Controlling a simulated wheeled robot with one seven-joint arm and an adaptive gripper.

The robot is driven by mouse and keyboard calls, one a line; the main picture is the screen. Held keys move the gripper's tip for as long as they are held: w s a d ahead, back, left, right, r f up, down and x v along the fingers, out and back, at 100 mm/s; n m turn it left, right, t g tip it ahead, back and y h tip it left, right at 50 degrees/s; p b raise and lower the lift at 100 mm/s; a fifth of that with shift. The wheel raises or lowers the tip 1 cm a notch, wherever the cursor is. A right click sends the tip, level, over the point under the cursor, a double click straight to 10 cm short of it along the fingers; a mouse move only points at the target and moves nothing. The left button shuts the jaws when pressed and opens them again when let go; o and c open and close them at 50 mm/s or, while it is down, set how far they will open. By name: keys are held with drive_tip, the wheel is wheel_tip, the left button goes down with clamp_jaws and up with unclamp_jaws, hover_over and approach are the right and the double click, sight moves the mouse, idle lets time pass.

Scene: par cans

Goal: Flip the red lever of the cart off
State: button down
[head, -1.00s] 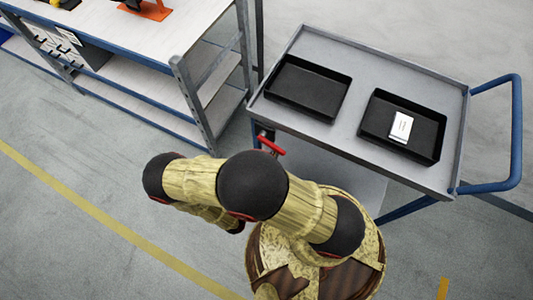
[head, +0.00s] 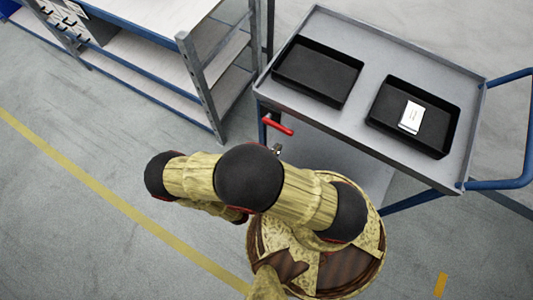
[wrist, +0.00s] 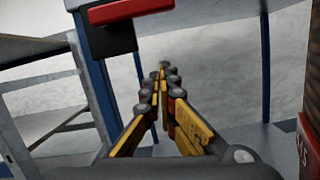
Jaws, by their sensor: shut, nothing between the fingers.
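The red lever (head: 278,125) sticks out from the near left corner of the cart (head: 372,84), just below its top edge. In the head view only a small tip of my gripper (head: 277,150) shows just below the lever; my arm hides the rest.
Two black trays stand on the cart top; the right tray (head: 450,146) holds a small white box (head: 411,117). A blue cart leg (wrist: 99,90) is left of my fingers. A workbench (head: 140,22) with shelves stands at the left. The floor at lower left is clear.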

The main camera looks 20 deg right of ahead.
drive_tip(key=p+v, duration=0.1)
drive_tip(key=v, duration=0.7)
drive_tip(key=shift+s, duration=0.2)
idle(0.4)
